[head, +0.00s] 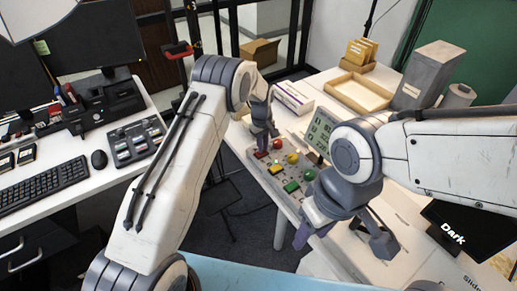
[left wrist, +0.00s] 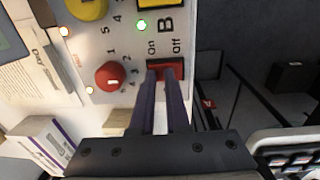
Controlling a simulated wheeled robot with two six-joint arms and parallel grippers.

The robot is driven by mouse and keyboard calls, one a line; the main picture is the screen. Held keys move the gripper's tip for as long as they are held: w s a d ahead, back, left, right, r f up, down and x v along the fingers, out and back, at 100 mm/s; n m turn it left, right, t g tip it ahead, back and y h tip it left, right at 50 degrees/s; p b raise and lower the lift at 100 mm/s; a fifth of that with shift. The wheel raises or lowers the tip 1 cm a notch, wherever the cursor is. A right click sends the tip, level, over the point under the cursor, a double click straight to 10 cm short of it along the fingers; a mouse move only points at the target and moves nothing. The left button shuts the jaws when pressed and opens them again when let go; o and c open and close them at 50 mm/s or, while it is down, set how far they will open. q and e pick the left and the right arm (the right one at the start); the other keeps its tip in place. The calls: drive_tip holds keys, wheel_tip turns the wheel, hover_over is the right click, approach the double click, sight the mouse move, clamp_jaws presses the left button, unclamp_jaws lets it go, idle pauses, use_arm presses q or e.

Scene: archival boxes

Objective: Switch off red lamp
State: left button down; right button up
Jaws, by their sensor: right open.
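The control panel (head: 285,172) on the right-hand table carries red, yellow and green knobs and rocker switches. In the left wrist view, a red rocker switch (left wrist: 166,66) marked On and Off lies at my left gripper's fingertips. My left gripper (left wrist: 162,74) points at it, with its two fingers close together and a narrow gap showing; contact is unclear. A red knob (left wrist: 110,75) sits to the left of the switch. No clearly red lit lamp shows. In the head view my left gripper (head: 267,148) reaches down over the panel. My right gripper (head: 342,240) is open and empty.
A green lamp (left wrist: 141,25) beside the letter B is lit. A display (head: 319,132) stands behind the panel. A tray (head: 360,93) and a grey box (head: 425,75) stand further back. A black "Dark" sign (head: 453,229) is at right. Another control box (head: 137,140) is on the left desk.

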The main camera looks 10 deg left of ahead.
use_arm(q)
drive_tip(key=shift+s+d+f, duration=0.1)
drive_tip(key=shift+s+f, duration=0.2)
drive_tip(key=shift+f, duration=0.15)
drive_tip(key=shift+r, duration=0.25)
drive_tip(key=r+p, duration=0.4)
drive_tip(key=r, duration=0.1)
drive_tip(key=shift+w+r, duration=0.15)
drive_tip(key=shift+w, duration=0.05)
drive_tip(key=shift+r+b, duration=0.55)
drive_tip(key=shift+b, duration=0.4)
wheel_tip(320, 180, up, 8)
drive_tip(key=b, duration=0.1)
drive_tip(key=shift+s+a, duration=0.15)
drive_tip(key=shift+a, duration=0.15)
